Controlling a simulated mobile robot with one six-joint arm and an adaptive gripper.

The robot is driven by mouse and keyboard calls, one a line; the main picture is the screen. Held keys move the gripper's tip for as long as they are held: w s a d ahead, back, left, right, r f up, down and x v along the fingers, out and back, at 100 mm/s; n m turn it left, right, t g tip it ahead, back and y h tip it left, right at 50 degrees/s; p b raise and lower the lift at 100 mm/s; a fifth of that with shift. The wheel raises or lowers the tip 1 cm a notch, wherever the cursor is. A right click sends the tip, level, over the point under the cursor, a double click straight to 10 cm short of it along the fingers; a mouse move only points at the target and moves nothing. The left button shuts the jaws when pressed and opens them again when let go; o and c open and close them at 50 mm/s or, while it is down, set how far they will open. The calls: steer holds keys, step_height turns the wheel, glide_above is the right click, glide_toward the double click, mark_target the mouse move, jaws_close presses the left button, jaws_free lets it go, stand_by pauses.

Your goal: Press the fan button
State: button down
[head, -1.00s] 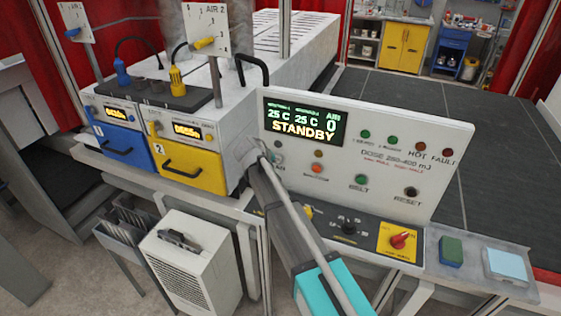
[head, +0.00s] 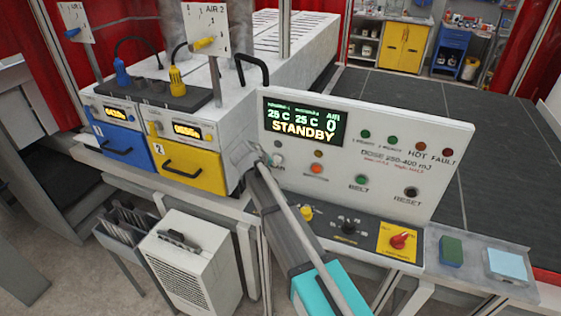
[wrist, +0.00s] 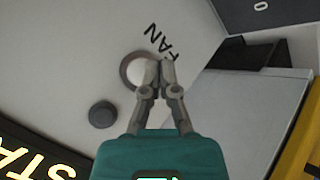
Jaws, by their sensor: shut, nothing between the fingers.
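The fan button (wrist: 138,72) is a round white button in a dark ring, beside the upside-down word FAN in the wrist view. In the head view it (head: 279,160) shows on the white control panel (head: 437,190), below the display. My gripper (wrist: 161,68) is shut and empty, its fingertips over the button's right edge in the wrist view. In the head view my gripper (head: 258,158) is just left of the button. I cannot tell whether the fingertips touch it. The display (head: 304,122) reads STANDBY, 25 C twice and AIR 0.
An orange button (head: 317,169), a green belt button (head: 361,181) and a black reset button (head: 411,192) are on the same panel. A red knob on a yellow plate (head: 399,243) is below. Yellow (head: 190,165) and blue (head: 125,143) units stand close on the left.

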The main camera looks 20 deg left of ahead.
steer(key=s, duration=0.4)
steer(key=shift+s+a, duration=0.15)
steer(key=shift+s, duration=0.05)
stand_by(0.8)
